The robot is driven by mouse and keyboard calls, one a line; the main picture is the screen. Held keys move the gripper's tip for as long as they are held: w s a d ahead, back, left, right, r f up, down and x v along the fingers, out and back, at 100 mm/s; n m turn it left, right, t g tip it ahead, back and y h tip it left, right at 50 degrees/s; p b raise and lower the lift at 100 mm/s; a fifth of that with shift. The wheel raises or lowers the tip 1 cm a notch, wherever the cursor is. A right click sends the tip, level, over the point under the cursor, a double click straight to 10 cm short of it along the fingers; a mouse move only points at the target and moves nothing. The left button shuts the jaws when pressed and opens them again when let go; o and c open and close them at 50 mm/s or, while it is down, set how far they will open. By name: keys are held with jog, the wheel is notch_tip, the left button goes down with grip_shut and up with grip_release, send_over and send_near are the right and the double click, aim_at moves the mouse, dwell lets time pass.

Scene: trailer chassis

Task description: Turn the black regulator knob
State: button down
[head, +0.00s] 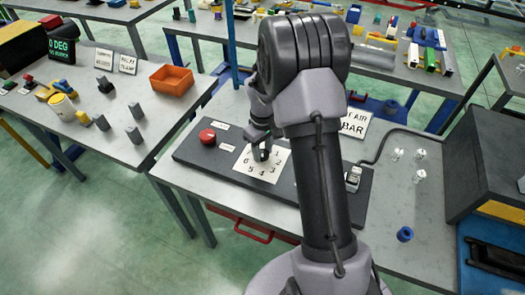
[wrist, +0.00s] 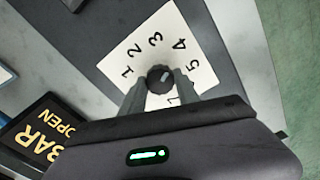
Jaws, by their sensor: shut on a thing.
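The black regulator knob (wrist: 160,79) sits on a white dial card (wrist: 190,45) printed with numbers, on a dark panel. My gripper (wrist: 160,84) has one finger on each side of the knob and is shut on it. In the head view, my gripper (head: 262,149) reaches down to the knob (head: 261,156) over the card (head: 262,176). The knob's pointer direction is too small to read surely. In the wrist view a black display (wrist: 42,135) reads "BAR OPEN". In the head view my arm covers part of the panel and display.
A red button (head: 207,136) is on the panel (head: 188,155) left of the card. A small metal fitting (head: 352,178) stands at its right end. A blue cylinder (head: 404,234) and several clear small parts lie on the right tabletop. A dark box (head: 490,165) stands far right.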

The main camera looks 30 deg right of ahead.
jog(key=m, duration=0.4)
jog(key=shift+m+b, duration=0.3)
jog(key=shift+b, duration=0.05)
jog(key=m, duration=0.3)
jog(key=shift+m+b, duration=0.3)
jog(key=shift+b, duration=0.1)
jog(key=m+b, duration=0.1)
jog(key=m, duration=0.3)
jog(key=shift+m+b, duration=0.45)
jog(key=shift+m, duration=1.35)
jog(key=c, duration=0.9)
grip_release()
